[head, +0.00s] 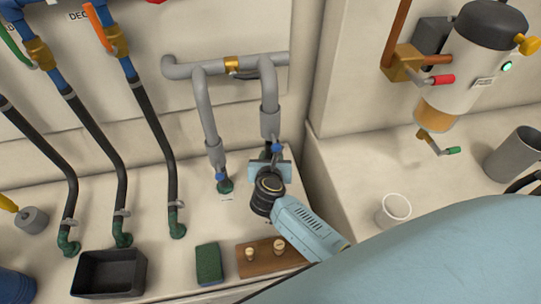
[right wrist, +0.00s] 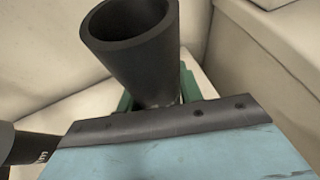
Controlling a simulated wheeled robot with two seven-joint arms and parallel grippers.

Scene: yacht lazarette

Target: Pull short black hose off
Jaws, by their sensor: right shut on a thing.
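My right gripper (head: 270,170) reaches in from the lower right in the head view, at the foot of the right grey pipe (head: 269,95). It is shut there. The right wrist view shows a short black hose (right wrist: 152,72), wide and open at its upper end, directly behind the dark edge of my gripper's pale blue jaw (right wrist: 180,140). Its lower end is hidden by the jaw. A green fitting (right wrist: 188,86) shows behind the hose. A small blue-handled clamp (head: 276,148) sits just above the jaws. My left gripper is not in view.
Several long black hoses (head: 155,120) run to green elbows at left. A black bin (head: 108,272), green sponge (head: 209,264) and wooden block with brass fittings (head: 262,258) lie in front. A white cup (head: 394,210) stands right. A grey pipe (head: 209,115) stands close left.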

